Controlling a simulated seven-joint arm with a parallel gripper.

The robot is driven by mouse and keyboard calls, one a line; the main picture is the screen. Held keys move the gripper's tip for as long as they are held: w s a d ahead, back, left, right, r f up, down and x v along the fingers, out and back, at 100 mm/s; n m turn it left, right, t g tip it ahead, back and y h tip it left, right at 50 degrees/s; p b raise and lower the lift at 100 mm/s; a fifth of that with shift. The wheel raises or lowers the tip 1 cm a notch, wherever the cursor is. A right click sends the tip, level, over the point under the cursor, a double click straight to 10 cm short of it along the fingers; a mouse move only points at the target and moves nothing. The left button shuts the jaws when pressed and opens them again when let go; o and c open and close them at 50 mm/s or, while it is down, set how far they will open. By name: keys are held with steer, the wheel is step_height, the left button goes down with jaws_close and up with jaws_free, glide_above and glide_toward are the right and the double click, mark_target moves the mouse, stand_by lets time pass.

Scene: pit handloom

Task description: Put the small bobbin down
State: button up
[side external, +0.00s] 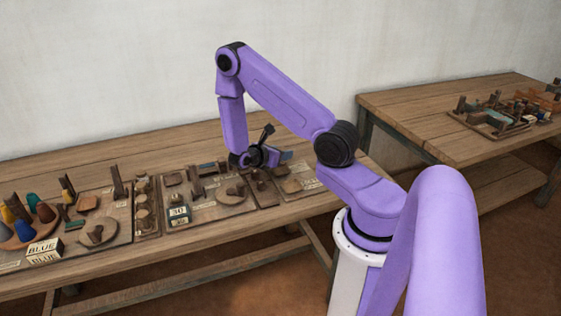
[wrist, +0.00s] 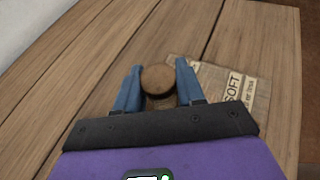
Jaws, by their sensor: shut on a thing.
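The small bobbin (wrist: 158,77) is brown wood with a round, flat end facing the wrist camera. It sits between the two blue fingers of my gripper (wrist: 158,82), which is shut on it. Its lower part is mostly hidden, and I cannot tell whether it touches the surface below. In the side view my gripper (side external: 284,156) is over the right part of the long wooden bench (side external: 330,151); the bobbin cannot be made out there.
A pale board lettered "SOFT" (wrist: 232,85) lies right of the bobbin in the wrist view. Trays of small wooden parts, cones (side external: 45,212) and a "BLUE" box (side external: 45,251) fill the bench's front. Its back strip is bare. A second table (side external: 400,105) stands right.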

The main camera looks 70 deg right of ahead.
steer(key=shift+w+d+f, duration=0.15)
steer(key=shift+f, duration=1.6)
steer(key=shift+f, duration=0.15)
steer(key=o, duration=1)
steer(key=shift+o, duration=0.2)
